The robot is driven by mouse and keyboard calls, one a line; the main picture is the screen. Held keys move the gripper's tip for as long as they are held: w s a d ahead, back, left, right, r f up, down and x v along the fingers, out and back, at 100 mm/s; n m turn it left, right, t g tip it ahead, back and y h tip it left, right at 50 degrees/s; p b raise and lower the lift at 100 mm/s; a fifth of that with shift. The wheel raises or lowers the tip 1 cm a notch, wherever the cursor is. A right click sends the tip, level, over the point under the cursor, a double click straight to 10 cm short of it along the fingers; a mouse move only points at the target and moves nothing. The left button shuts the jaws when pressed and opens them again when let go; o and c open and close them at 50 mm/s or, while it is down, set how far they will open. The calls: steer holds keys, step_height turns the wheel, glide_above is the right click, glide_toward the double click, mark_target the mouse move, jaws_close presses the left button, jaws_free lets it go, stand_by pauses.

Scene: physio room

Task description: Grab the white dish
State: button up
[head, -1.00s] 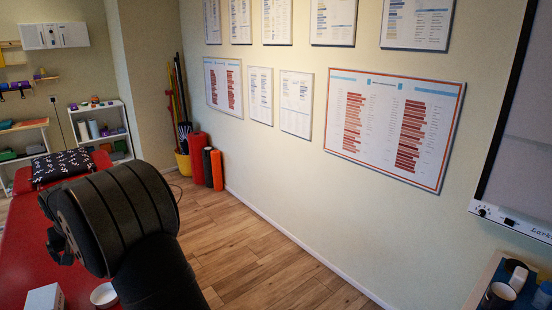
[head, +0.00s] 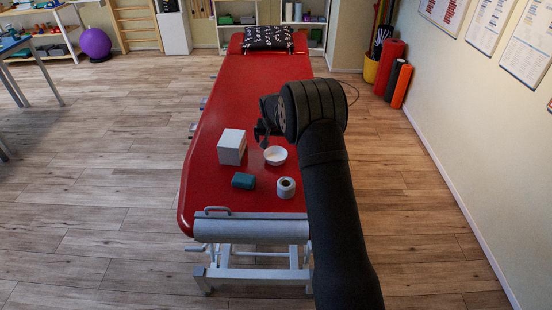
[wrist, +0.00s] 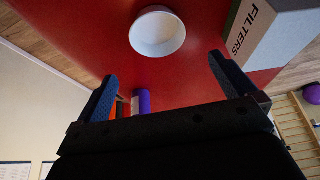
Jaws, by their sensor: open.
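The white dish (head: 276,157) is a small round bowl standing upright on the red treatment table (head: 225,185). In the wrist view the dish (wrist: 157,35) lies beyond the fingertips, roughly centred between them, with nothing in it that I can see. My gripper (wrist: 162,68) is open and empty, its two dark blue fingers apart. In the head view my gripper (head: 262,131) shows just behind and above the dish, slightly to its left, apart from it. My dark arm comes in from the lower right of that view.
A white box (head: 232,147) stands close left of the dish; its FILTERS label shows in the wrist view (wrist: 253,28). A teal block (head: 243,181) and a white roll (head: 286,188) lie nearer the table's front. A patterned pillow (head: 268,38) lies at the far end; the table between is clear.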

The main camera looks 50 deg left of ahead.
glide_toward(276, 157)
steer(key=shift+a+f, duration=0.15)
steer(key=shift+a, duration=0.15)
steer(key=shift+d+x, duration=0.2)
steer(key=shift+x, duration=2.5)
steer(key=c, duration=0.8)
